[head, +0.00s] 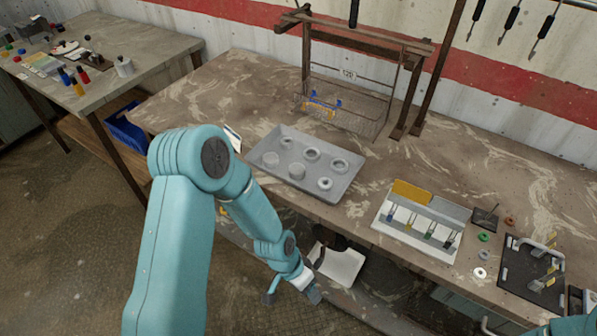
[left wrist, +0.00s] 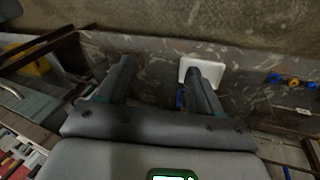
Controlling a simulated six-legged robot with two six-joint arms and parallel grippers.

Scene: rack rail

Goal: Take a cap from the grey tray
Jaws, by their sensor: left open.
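The grey tray (head: 346,181) lies on the workbench in the head view, left of centre. Several small round pale pieces sit in it in two rows; some look solid, such as the cap-like piece (head: 297,171), and others look like rings (head: 340,165). My left gripper (head: 292,294) is in front of the bench, lower in the picture than the tray and apart from it. In the left wrist view the two fingers (left wrist: 158,72) are spread with nothing between them. The tray does not clearly show in the wrist view. My right gripper is not seen.
A wire basket (head: 345,108) under a wooden frame stands behind the tray. A white rack (head: 415,240) with coloured items is to its right, then small rings and a black board (head: 530,275). A white object (head: 340,265) is below the bench edge. Bench left of the tray is mostly clear.

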